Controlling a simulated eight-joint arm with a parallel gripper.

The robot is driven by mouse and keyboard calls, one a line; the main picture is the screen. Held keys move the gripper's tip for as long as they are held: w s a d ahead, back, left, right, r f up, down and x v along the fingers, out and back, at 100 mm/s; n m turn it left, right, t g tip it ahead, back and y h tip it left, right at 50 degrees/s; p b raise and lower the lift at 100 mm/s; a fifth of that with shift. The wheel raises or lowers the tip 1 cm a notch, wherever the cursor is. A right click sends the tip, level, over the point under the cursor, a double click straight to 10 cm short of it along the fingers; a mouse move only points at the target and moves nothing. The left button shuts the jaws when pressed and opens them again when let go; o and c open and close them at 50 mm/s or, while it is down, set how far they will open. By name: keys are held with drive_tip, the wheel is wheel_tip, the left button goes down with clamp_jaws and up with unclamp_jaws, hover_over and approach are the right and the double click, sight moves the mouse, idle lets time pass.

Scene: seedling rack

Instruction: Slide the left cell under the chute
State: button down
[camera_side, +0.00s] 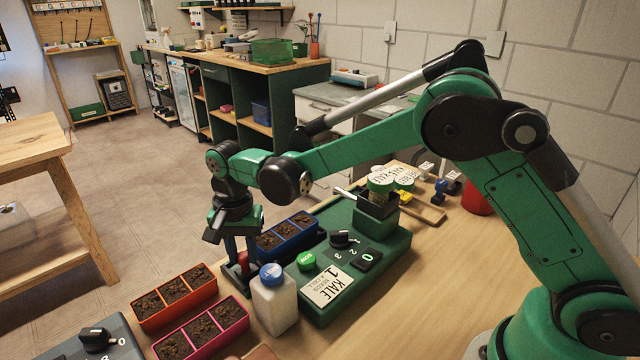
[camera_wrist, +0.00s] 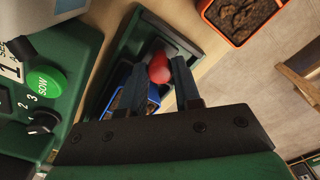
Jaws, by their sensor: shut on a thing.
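The blue tray (camera_side: 287,236) has soil-filled cells in a row and lies along the far-left side of the green seeder (camera_side: 385,262). In the wrist view the blue tray (camera_wrist: 153,93) is partly hidden behind my fingers, in a dark green track (camera_wrist: 190,45). My gripper (camera_side: 241,266) points down at the near end of the tray. In the wrist view my gripper (camera_wrist: 160,75) is shut on a red knob (camera_wrist: 160,68). The knob's link to the tray is hidden. A dark hopper (camera_side: 378,206) with a jar stands on the seeder; I cannot make out the chute's outlet.
The seeder's top bears a green SOW button (camera_side: 306,261), a black dial (camera_side: 339,239) and a KALE card (camera_side: 328,288). A white bottle (camera_side: 275,305) with a blue cap stands close to my gripper. An orange tray (camera_side: 177,298) and a pink tray (camera_side: 202,333) lie nearby.

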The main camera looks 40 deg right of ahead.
sight(285, 230)
idle(0.8)
drive_tip(key=d, duration=0.9)
drive_tip(key=c, duration=0.9)
unclamp_jaws()
drive_tip(key=shift+r, duration=2.85)
